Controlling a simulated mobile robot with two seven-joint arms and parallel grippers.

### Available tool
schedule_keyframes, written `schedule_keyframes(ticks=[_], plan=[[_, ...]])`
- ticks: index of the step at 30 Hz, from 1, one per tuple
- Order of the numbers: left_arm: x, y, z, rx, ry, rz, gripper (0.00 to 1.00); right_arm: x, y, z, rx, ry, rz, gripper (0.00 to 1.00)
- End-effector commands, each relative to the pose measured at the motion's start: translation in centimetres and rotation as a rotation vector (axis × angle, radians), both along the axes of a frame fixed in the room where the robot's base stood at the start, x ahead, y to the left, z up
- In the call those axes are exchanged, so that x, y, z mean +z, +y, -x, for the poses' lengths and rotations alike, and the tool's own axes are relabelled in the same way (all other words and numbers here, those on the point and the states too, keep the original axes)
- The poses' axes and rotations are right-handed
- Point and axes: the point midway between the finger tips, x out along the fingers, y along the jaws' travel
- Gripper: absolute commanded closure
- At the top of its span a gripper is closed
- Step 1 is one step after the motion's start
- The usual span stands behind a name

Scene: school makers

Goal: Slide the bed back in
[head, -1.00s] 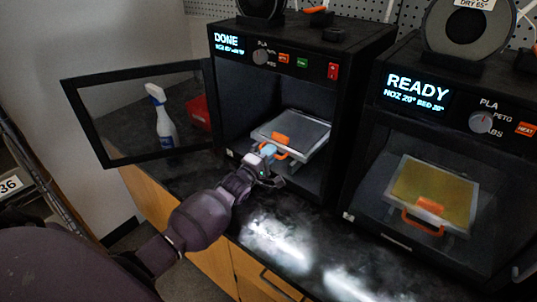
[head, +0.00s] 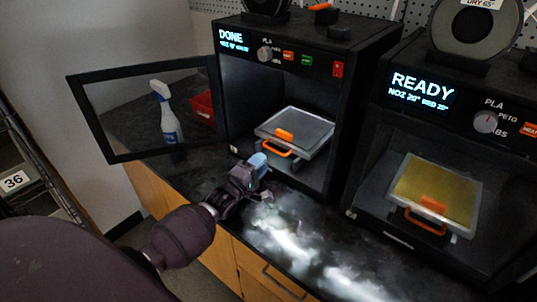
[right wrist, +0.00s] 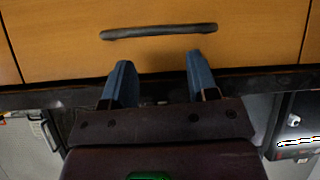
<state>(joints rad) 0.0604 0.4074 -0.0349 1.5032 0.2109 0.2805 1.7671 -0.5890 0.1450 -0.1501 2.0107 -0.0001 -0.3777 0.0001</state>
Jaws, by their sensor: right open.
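The print bed (head: 300,128), a grey plate with an orange handle (head: 275,146) at its front, sits in the open chamber of the left printer (head: 338,108), whose screen reads DONE. I cannot tell exactly how far it is from the back wall. My right gripper (right wrist: 158,62) is open and empty in the right wrist view, before a wooden drawer front with a dark handle (right wrist: 158,31).
The left printer's framed door (head: 113,157) stands swung open to the left. Behind it are a spray bottle (head: 170,122) and a red bin (head: 203,107). The right printer (head: 400,246) reads READY and holds a yellowish bed (head: 432,188). The dark counter (head: 300,215) in front is clear.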

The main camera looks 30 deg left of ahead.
Motion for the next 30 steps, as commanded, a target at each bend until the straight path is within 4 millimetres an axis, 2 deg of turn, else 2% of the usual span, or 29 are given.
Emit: schedule_keyframes(ticks=[3,9,30], plan=[[-0.3,0.1,1.8,-0.001,0.0,-0.002,0.66,0.0,0.0,0.1,0.0,0.001,0.0,0.46],[-0.5,0.2,3.2,-0.001,-0.001,0.0,0.66,0.0,0.0,0.2,-0.001,0.003,0.001,0.46],[-0.6,0.2,3.5,0.0,-0.001,-0.001,0.66,-0.1,0.0,0.2,-0.002,0.005,0.0,0.46]])
